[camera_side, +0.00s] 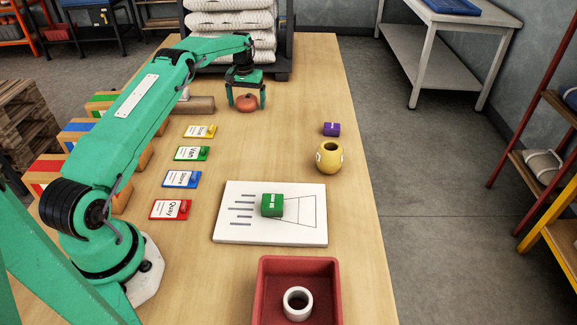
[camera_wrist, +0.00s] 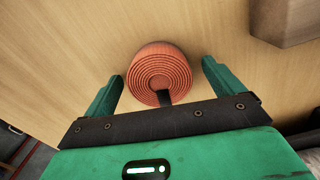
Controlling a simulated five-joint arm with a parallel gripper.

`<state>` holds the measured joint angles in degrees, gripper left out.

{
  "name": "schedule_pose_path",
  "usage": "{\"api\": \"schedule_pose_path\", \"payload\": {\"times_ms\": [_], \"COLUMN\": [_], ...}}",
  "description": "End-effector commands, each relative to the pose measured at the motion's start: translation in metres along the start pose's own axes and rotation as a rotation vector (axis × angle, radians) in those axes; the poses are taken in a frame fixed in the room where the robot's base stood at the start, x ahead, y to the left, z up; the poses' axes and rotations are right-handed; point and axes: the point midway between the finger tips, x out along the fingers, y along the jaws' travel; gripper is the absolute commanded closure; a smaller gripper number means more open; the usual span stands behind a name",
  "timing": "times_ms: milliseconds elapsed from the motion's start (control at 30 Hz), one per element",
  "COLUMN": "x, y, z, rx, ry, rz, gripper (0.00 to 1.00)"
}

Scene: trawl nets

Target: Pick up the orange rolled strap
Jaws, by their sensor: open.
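The orange rolled strap (camera_side: 247,102) lies on the far part of the wooden table in the side view. In the wrist view it is a coiled roll (camera_wrist: 160,76) with a dark tail end toward me. My gripper (camera_side: 246,104) is open above it, with its green fingers on either side of the strap. In the wrist view the fingertips of my gripper (camera_wrist: 164,78) stand left and right of the roll, with a visible gap on each side. The fingers' height over the table is hard to tell.
A brown block (camera_side: 200,105) lies left of the strap. Several coloured cards (camera_side: 186,153) line the table's left. A white board (camera_side: 232,222) bears a green block (camera_side: 272,205). White sacks (camera_side: 230,22) are behind.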

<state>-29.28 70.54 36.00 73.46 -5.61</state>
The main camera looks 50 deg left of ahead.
Motion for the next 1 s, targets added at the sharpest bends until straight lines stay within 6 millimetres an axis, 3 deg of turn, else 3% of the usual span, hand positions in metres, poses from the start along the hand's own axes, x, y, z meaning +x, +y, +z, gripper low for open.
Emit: {"api": "schedule_pose_path", "payload": {"times_ms": [500, 567, 800, 1000], "x": [0.0017, 0.0017, 0.0016, 0.0008], "y": [0.0, 0.0, 0.0, 0.0], "z": [0.0001, 0.0001, 0.0001, -0.0002], "rx": [0.0, 0.0, 0.0, 0.0], "ry": [0.0, 0.0, 0.0, 0.001], "rz": [0.0, 0.0, 0.0, 0.0], "gripper": [0.07, 0.15, 0.6, 0.6]}}
